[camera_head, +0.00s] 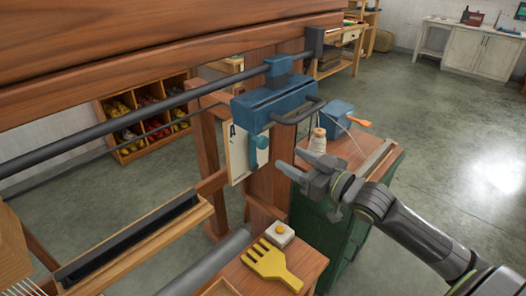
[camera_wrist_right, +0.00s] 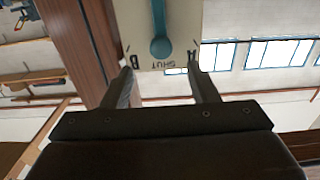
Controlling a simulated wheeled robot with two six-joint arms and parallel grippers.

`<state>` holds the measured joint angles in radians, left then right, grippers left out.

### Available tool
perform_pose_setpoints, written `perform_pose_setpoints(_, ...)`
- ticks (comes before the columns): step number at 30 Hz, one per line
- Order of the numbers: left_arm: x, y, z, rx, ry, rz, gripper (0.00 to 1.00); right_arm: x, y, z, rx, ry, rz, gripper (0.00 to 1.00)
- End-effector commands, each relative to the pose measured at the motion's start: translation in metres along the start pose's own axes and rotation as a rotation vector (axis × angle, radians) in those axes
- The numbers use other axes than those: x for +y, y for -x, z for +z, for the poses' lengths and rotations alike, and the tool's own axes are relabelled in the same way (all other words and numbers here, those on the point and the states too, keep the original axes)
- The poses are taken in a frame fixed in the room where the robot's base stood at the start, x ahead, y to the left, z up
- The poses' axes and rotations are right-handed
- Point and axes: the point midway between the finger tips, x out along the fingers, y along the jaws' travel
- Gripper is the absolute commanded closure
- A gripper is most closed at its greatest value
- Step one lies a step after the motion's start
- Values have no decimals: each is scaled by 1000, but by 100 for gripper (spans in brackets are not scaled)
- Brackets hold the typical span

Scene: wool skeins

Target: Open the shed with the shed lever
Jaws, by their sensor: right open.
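The shed lever (camera_head: 259,146) is a blue arm with a round knob. It hangs over a pale label plate (camera_head: 237,155) on the wooden loom post. My right gripper (camera_head: 287,160) is open and empty, just right of the plate and slightly below the lever knob. In the wrist view the fingertips (camera_wrist_right: 160,70) stand apart, with the knob lined up between them and beyond them. My left gripper is not in view.
A blue box with a dark handle (camera_head: 296,112) sits above the lever. A thread cone (camera_head: 317,140) and blue clamp (camera_head: 336,118) stand on a side bench behind my right gripper. A yellow comb (camera_head: 270,264) lies on a low wooden shelf below. Open floor lies right.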

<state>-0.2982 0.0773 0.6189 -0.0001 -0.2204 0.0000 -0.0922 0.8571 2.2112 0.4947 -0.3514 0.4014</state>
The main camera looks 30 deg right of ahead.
Motion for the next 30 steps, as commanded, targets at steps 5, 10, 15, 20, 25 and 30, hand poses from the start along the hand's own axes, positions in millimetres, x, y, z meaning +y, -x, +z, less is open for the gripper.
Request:
perform_pose_setpoints(5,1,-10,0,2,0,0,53,-1,-26,-1,5,-4,-2,46)
perform_pose_setpoints(10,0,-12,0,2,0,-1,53,-1,-53,-2,5,-4,-4,46)
perform_pose_setpoints(15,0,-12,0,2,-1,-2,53,-2,-79,-2,3,-4,-5,46)
perform_pose_setpoints(20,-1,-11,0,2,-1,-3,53,-1,-96,-1,1,-1,-2,46)
perform_pose_setpoints(25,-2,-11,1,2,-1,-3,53,-1,-103,-1,-1,0,-4,46)
perform_pose_setpoints(30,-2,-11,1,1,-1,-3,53,-1,-104,0,-1,1,-3,46)
